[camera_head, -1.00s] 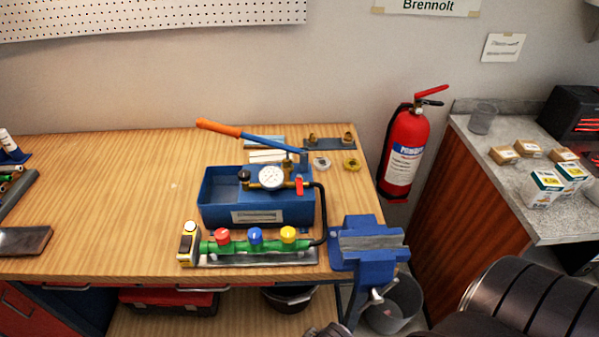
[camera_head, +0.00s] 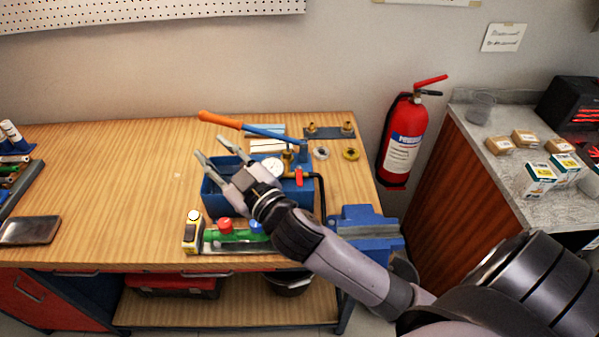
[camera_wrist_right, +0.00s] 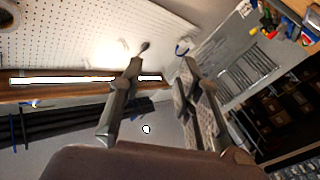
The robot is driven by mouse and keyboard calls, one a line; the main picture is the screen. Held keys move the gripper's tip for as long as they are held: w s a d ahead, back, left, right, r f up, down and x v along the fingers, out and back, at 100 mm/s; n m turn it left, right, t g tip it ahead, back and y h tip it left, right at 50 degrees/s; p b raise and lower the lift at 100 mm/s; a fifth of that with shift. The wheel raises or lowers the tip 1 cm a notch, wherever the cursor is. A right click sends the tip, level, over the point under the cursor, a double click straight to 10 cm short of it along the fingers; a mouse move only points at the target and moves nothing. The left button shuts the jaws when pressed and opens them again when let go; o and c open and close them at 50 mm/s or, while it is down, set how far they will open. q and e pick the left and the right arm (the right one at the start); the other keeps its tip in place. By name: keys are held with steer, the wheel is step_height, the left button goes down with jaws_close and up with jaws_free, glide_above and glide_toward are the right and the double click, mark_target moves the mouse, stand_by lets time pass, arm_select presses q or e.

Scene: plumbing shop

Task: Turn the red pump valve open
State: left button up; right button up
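The blue test pump (camera_head: 215,202) stands on the wooden workbench, with a gauge and a long orange-gripped lever (camera_head: 222,120). The small red pump valve (camera_head: 299,177) is on the right side of the pump, its handle roughly upright. My right gripper (camera_head: 214,152) is open and empty, over the left part of the pump, left of the valve and apart from it. My forearm hides part of the pump and the manifold. In the right wrist view the gripper (camera_wrist_right: 162,68) shows both fingers spread, with no valve between them. My left gripper is not in view.
A green manifold with a red knob (camera_head: 226,226) and a blue knob lies in front of the pump. A blue vise (camera_head: 357,222) is at the bench's right corner. A black phone-like slab (camera_head: 29,230) lies left.

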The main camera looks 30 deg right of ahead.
steer(key=a+r+n+y, duration=0.8)
steer(key=r+n+y, duration=0.1)
steer(key=r+y, duration=0.1)
steer(key=s+a+r+n+g+y, duration=0.2)
steer(key=a+n+g+y, duration=0.25)
steer(key=n, duration=0.25)
steer(key=n+g+h, duration=0.7)
steer(key=g+h, duration=0.8)
steer(key=h, duration=0.3)
glide_above(299, 179)
step_height(299, 179, down, 9)
steer(key=shift+t, duration=0.25)
step_height(299, 179, down, 9)
steer(key=shift+s+r+b, duration=0.15)
steer(key=shift+r+b, duration=0.05)
steer(key=shift+b, duration=0.25)
step_height(299, 179, down, 7)
steer(key=shift+p, duration=1.1)
steer(key=shift+f, duration=0.55)
